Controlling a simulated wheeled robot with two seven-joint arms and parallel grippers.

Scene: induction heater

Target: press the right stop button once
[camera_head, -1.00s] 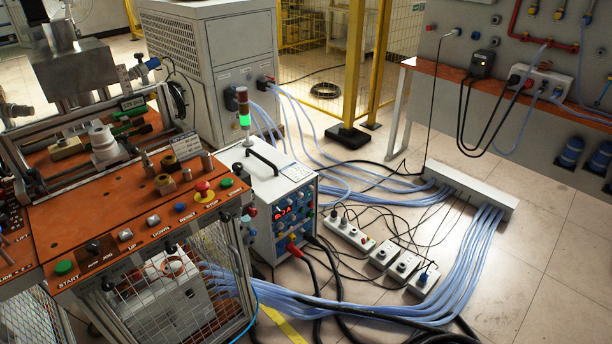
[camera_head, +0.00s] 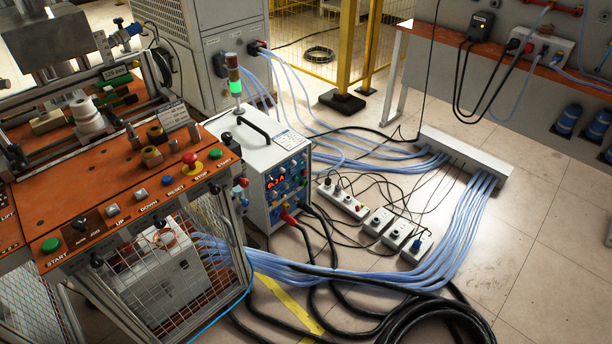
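Neither of my grippers shows in the head view.
A white power unit (camera_head: 268,165) with a handle and cables stands right of the panel. A signal tower (camera_head: 235,85) glows green behind it. Power strips (camera_head: 343,200) and thick blue hoses (camera_head: 375,280) cover the floor. A metal fixture stands behind the panel's buttons.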

